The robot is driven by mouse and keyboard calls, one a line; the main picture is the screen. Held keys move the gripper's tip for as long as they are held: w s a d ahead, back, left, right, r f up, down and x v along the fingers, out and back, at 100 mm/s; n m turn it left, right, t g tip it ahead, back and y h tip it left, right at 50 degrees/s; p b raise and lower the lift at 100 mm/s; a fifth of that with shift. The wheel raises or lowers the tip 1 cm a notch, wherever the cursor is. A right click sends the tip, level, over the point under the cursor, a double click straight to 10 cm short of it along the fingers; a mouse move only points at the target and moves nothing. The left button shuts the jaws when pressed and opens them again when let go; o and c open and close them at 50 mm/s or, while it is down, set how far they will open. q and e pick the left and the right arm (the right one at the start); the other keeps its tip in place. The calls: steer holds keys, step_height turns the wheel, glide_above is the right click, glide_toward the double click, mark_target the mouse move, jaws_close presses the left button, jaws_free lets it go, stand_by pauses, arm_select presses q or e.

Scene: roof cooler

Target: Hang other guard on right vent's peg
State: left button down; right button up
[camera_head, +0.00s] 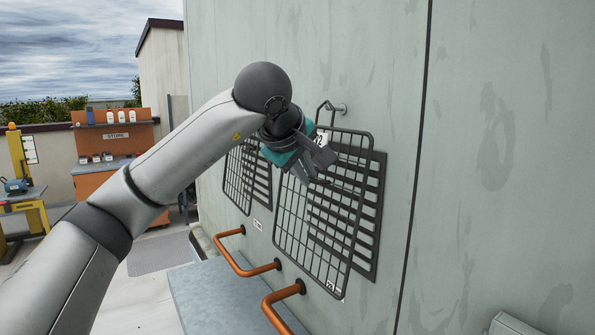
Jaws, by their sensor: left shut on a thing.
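A dark wire guard (315,236) stands in front of the right vent (372,205), a dark louvred panel on the grey-green wall. My left gripper (318,160) is shut on this guard near its upper left edge. A wire loop rises from the guard's top close to the metal peg (342,109) above the vent. I cannot tell whether the loop is around the peg or just beside it. Another guard (238,180) is in front of the left vent (262,183), partly hidden by my gripper and arm. My right gripper is out of view.
Orange rails (283,300) stick out from the wall below the vents, above a grey-blue surface (215,295). A pale box (512,325) is at the lower right. An orange workbench (105,180) stands far left.

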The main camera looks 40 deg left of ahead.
mark_target(326, 178)
arm_select(q)
steer(key=shift+w+d+p, duration=0.3)
steer(key=shift+w, duration=0.5)
steer(key=shift+w+d+p, duration=0.25)
steer(key=shift+w+d, duration=0.05)
steer(key=shift+w, duration=0.5)
steer(key=shift+w+d+f, duration=0.25)
steer(key=shift+w+f, duration=0.25)
steer(key=shift+w, duration=0.05)
steer(key=shift+f, duration=0.1)
steer(key=c, duration=0.9)
jaws_free()
steer(key=shift+o, duration=0.2)
steer(key=shift+f, duration=0.15)
steer(key=b+v, duration=0.1)
steer(key=v, duration=1.4)
steer(key=shift+r, duration=0.3)
